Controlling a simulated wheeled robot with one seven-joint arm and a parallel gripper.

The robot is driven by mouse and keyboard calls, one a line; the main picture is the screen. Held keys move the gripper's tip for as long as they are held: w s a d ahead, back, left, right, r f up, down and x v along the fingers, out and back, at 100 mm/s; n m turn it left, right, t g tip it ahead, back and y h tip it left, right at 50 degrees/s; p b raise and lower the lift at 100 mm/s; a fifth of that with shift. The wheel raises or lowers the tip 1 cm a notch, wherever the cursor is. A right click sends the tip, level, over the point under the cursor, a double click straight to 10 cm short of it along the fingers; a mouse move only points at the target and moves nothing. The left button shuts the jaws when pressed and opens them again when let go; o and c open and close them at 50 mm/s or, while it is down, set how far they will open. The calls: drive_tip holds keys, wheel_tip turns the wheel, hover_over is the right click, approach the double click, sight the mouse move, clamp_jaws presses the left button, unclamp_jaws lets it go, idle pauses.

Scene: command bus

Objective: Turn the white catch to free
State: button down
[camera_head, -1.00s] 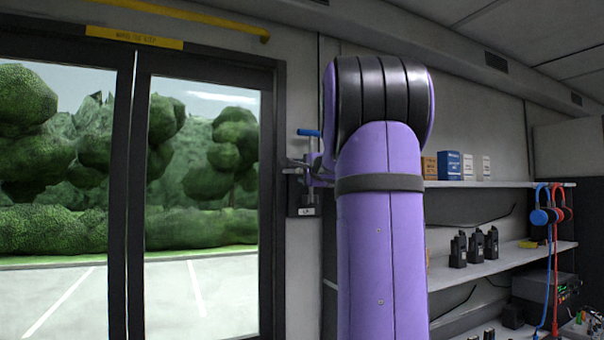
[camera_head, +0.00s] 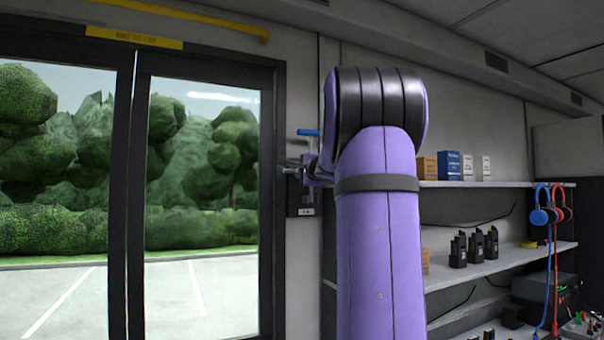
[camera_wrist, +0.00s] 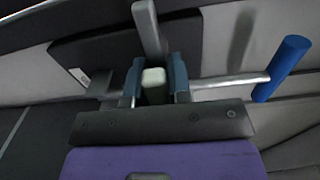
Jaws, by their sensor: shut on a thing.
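The white catch (camera_wrist: 154,84) is a small pale block in the wrist view. My gripper (camera_wrist: 155,78) has a blue finger on each side of it and is shut on it. A grey bar (camera_wrist: 149,28) rises just beyond the catch. In the head view my gripper (camera_head: 297,169) is at the wall beside the door frame, partly hidden by my purple arm. The catch cannot be made out in that view.
A blue handle (camera_wrist: 282,68) on a metal rod sticks out right of my gripper; it also shows in the head view (camera_head: 308,132). A dark plate (camera_wrist: 112,60) lies behind. Glass doors (camera_head: 203,210) stand left, shelves (camera_head: 500,262) with radios right.

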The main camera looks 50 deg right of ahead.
drive_tip(key=shift+m, duration=0.3)
drive_tip(key=m, duration=0.3)
drive_tip(key=shift+m, duration=0.4)
drive_tip(key=m, duration=0.4)
drive_tip(key=shift+m, duration=0.3)
drive_tip(key=m, duration=0.8)
drive_tip(key=shift+m, duration=0.3)
drive_tip(key=c, duration=1.1)
unclamp_jaws()
